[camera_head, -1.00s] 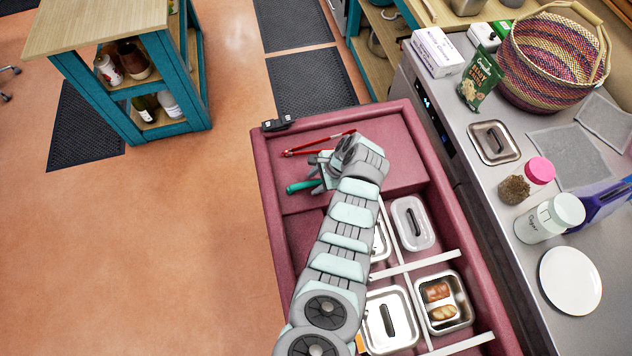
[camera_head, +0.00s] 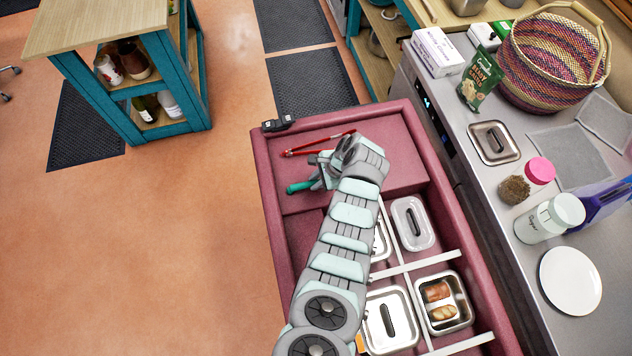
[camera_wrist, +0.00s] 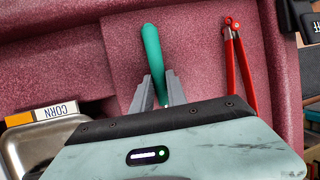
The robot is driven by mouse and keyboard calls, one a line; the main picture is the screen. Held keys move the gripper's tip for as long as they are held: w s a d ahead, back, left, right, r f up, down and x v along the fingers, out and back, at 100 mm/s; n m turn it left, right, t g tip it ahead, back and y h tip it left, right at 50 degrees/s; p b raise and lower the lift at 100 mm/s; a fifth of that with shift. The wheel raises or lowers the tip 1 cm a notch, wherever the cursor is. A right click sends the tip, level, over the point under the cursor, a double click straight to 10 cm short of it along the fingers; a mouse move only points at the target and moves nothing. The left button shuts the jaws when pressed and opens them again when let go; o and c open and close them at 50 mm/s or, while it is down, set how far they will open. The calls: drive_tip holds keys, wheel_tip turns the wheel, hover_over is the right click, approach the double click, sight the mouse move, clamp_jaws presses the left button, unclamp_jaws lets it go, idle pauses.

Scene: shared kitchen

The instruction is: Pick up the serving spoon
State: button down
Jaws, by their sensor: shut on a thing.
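The serving spoon (camera_head: 300,187) shows as a teal-green handle on the flat maroon top of the cart, its handle end pointing left in the head view. My gripper (camera_head: 322,180) is at the spoon, with its fingers around the handle. In the wrist view the green handle (camera_wrist: 152,50) sticks out beyond the fingers, and my gripper (camera_wrist: 158,92) is shut on it. The rest of the spoon is hidden behind my gripper and wrist.
Red tongs (camera_wrist: 240,70) lie beside the spoon on the maroon cart (camera_head: 395,160). Lidded metal pans (camera_head: 388,318) and a pan of bread (camera_head: 443,318) sit in the cart's front part. A counter with a basket (camera_head: 550,60) stands to the right.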

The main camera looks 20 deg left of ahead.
drive_tip(key=shift+r, duration=0.15)
drive_tip(key=w+r+n+g+p, duration=0.1)
drive_tip(key=w+r+n+p, duration=0.2)
drive_tip(key=r, duration=1.6)
drive_tip(key=shift+r+g+h+p, duration=0.3)
drive_tip(key=shift+r+p, duration=0.05)
drive_tip(key=shift+p, duration=1.3)
